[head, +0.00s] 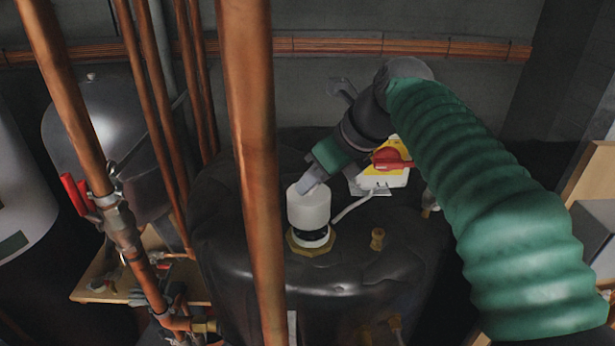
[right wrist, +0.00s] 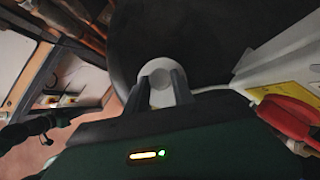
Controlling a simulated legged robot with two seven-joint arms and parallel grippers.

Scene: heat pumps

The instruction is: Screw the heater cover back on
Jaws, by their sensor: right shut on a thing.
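The heater cover is a white cylindrical cap (head: 308,207) at the top of the dark tank. It stands upright over a black threaded part (head: 314,238) on a brass hex fitting (head: 310,248). My right gripper (head: 312,183) reaches down from the upper right and is shut on the cover's top. In the right wrist view, the two grey fingers (right wrist: 163,84) lie against the white cover (right wrist: 158,72). The black part shows below the cover's lower edge; whether the threads are engaged cannot be told. My left gripper is not in view.
A copper pipe (head: 252,150) runs upright just left of the cover. A white and yellow box (head: 380,178) with a red handle (head: 391,159) stands close behind the cover, with a white cable. A small brass fitting (head: 377,238) is on the tank (head: 360,280) to the right.

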